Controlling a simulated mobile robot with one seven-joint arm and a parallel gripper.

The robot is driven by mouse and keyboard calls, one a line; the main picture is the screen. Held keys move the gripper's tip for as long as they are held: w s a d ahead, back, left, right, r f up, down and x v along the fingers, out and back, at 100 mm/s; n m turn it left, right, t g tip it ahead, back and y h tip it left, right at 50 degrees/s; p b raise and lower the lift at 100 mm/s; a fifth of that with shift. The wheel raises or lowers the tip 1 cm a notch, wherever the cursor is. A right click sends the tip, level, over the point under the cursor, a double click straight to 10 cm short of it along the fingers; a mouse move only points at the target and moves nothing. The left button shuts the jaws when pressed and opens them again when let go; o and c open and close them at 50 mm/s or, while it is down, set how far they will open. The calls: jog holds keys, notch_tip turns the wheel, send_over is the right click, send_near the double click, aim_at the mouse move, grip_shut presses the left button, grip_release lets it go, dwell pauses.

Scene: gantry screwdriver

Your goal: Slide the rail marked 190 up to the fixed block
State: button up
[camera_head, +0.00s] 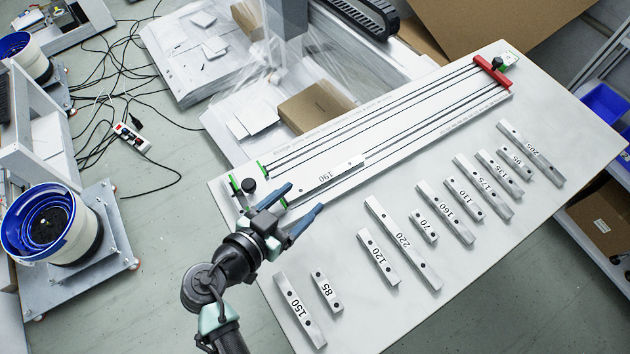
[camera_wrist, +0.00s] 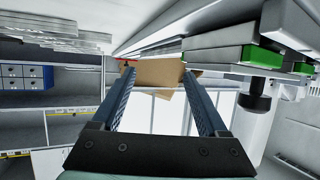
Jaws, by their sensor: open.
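The rail marked 190 (camera_head: 327,176) lies lengthwise on the white board, near its left end in the head view. A red block (camera_head: 493,73) with a dark knob sits across the board's far right end, well away from the rail. At the near left end is a green-edged end piece (camera_head: 236,185) with a black knob (camera_head: 248,186). No label shows which is the fixed block. My gripper (camera_head: 304,199) is open and empty, in front of the rail's left part in the head view; contact cannot be told. In the wrist view the fingers (camera_wrist: 159,78) are apart, with green-edged grey pieces (camera_wrist: 242,54) at right.
Several marked rails, such as 220 (camera_head: 403,241), 120 (camera_head: 378,257) and 150 (camera_head: 299,308), lie on the white table (camera_head: 458,288) right of the board. Long dark tracks (camera_head: 410,105) run along the board. A cardboard box (camera_head: 315,106) stands behind it.

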aim_at(324, 178)
jog(key=x, duration=0.8)
jog(key=shift+w+d+f, duration=0.1)
jog(key=shift+w+d, duration=0.05)
jog(key=shift+w, duration=0.1)
jog(key=shift+c, duration=0.2)
jog(key=c, duration=0.7)
grip_shut()
jog(key=o, duration=0.7)
grip_release()
jog(key=shift+c, duration=0.2)
